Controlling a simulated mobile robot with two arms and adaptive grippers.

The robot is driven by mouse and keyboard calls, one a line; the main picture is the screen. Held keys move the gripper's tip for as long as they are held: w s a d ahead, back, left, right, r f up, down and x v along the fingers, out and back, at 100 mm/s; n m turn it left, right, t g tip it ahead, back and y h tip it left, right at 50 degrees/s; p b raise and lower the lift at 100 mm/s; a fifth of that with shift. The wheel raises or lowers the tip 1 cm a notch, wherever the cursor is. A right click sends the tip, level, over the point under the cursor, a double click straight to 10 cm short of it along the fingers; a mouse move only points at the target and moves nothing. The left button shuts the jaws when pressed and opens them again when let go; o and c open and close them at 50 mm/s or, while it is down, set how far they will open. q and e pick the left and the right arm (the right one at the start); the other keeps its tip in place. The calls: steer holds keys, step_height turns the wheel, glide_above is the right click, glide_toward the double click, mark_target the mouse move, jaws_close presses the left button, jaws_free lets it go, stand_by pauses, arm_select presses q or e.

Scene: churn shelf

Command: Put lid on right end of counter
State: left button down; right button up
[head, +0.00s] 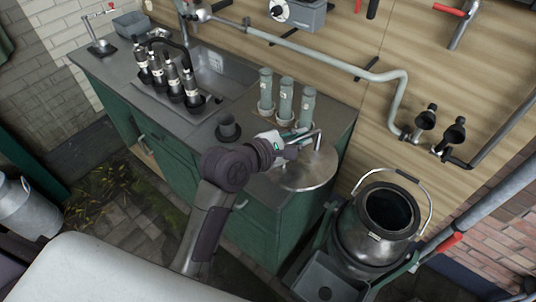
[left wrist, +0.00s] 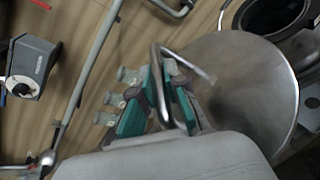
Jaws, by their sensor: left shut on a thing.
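The lid (head: 305,174) is a round silver metal disc with a bar handle. In the head view it is at the right end of the grey counter (head: 345,118), over its front right corner. I cannot tell whether it touches the top. My left gripper (head: 297,142) is shut on the lid's handle. In the left wrist view the green-padded fingers (left wrist: 157,100) close around the handle, and the lid (left wrist: 250,85) fills the right side. The arm and gripper hide part of the counter. My right gripper is not in view.
Pipes (head: 390,75) run along the wall.

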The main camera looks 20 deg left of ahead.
arm_select(q)
steer(key=shift+w+d+r, duration=0.2)
steer(key=shift+w+d, duration=0.15)
steer(key=w+a+f, duration=0.5)
steer(key=a+f, duration=0.4)
steer(key=f, duration=0.1)
steer(key=shift+w+a+f, duration=0.35)
steer(key=c, duration=1.7)
jaws_free()
steer(key=shift+s+f, duration=0.1)
steer(key=shift+f, duration=0.15)
steer(key=o, duration=0.5)
steer(key=shift+r, duration=0.1)
steer(key=shift+s, duration=0.1)
